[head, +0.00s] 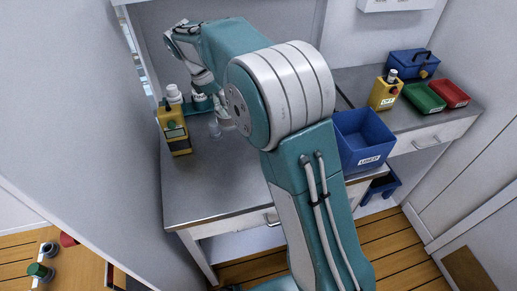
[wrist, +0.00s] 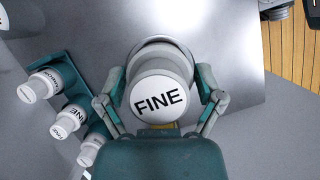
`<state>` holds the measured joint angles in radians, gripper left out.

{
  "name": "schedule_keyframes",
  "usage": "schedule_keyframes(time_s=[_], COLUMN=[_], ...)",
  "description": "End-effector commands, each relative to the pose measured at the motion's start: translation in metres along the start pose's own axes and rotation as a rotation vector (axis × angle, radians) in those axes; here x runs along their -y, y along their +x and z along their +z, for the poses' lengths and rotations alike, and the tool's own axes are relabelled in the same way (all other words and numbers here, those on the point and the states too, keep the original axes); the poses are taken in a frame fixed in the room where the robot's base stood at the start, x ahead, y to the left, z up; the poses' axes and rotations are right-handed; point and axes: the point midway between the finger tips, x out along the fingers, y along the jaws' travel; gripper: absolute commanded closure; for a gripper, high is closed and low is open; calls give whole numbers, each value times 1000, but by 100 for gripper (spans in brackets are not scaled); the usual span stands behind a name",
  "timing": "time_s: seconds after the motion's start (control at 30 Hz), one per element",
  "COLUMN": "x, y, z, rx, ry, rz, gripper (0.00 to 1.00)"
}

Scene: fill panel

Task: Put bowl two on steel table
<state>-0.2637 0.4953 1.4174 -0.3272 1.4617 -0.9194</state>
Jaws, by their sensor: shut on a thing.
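The steel table (head: 205,190) has a bare grey top in the head view, and it also fills much of the wrist view (wrist: 235,50). My gripper (wrist: 162,92) is shut on a white round container whose top reads FINE (wrist: 160,97). A finger lies on each side of it. A grey round rim (wrist: 160,42) shows behind this container, mostly hidden; I cannot tell whether it is a bowl. No bowl marked two can be made out. In the head view my arm hides most of the gripper.
A teal rack (wrist: 68,82) with several white-capped bottles stands left of the gripper. A yellow device (head: 174,130) stands at the table's left. A blue bin (head: 362,140) is at the right, with red (head: 450,94) and green (head: 424,97) trays beyond. The table's front is clear.

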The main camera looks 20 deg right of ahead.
Motion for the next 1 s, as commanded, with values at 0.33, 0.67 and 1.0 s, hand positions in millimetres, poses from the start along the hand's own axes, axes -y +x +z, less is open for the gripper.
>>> schedule_keyframes(time_s=[0.33,0.67,1.0], x=[30,45,48], y=[52,104,140], z=[37,49,39], rx=[4,2,4], ry=[1,0,-2], rz=[-2,0,-1], gripper=[75,75,75])
